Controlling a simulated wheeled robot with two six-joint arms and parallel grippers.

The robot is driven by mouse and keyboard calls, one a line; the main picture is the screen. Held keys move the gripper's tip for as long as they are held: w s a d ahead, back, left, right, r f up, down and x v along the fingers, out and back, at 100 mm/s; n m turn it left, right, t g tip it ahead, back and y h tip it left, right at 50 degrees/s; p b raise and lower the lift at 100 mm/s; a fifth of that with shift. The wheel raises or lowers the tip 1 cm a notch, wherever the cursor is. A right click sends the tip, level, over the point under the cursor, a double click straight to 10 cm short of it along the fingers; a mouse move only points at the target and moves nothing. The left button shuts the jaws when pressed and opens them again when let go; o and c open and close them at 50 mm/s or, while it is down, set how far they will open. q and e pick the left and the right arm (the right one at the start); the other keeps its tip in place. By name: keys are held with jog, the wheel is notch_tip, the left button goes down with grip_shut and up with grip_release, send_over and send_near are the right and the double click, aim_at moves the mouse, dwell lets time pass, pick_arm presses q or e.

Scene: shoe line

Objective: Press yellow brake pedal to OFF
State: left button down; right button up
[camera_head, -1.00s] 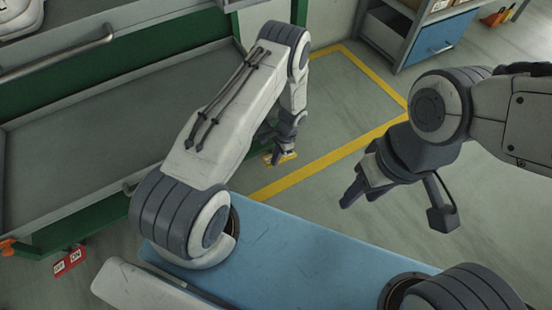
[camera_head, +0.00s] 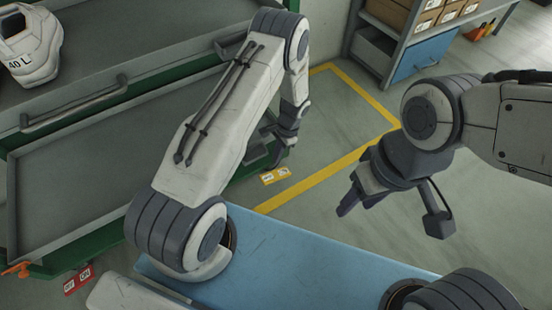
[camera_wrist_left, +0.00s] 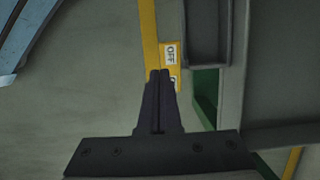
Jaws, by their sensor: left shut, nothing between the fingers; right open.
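The yellow brake pedal (camera_head: 268,178) is a small plate with white labels, low by the floor at the cart's right end. In the left wrist view the yellow pedal (camera_wrist_left: 168,66) shows an "OFF" label; a second label is mostly hidden behind my fingers. I cannot tell the pedal's tilt. My right gripper (camera_head: 350,200) is open and empty, off to the right.
A grey and green cart (camera_head: 100,180) stands at left, with a white shoe (camera_head: 30,50) on top. A red pedal (camera_head: 77,281) marked OFF and ON is at its near-left corner. A shelf with boxes (camera_head: 425,22) stands at back right. Yellow floor tape (camera_head: 330,178) crosses open floor.

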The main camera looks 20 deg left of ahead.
pick_arm(q)
jog(key=s+d+r+t, duration=0.15)
jog(key=d+r, duration=0.25)
jog(key=r, duration=0.4)
jog(key=s+d+r, duration=0.2)
jog(key=d+r, duration=0.2)
jog(key=r, duration=0.3)
jog(key=s+d+r, duration=0.2)
jog(key=d+r, duration=0.2)
jog(key=r, duration=0.4)
jog(key=s+d+r+h, duration=0.1)
jog(key=s+r, duration=0.4)
jog(key=s, duration=0.4)
jog(key=s+d+r+t+h, duration=0.1)
jog(key=s+r+h, duration=0.1)
jog(key=s+r, duration=0.4)
jog(key=s, duration=0.4)
jog(key=shift+s+r, duration=0.25)
jog(key=shift+r, duration=0.05)
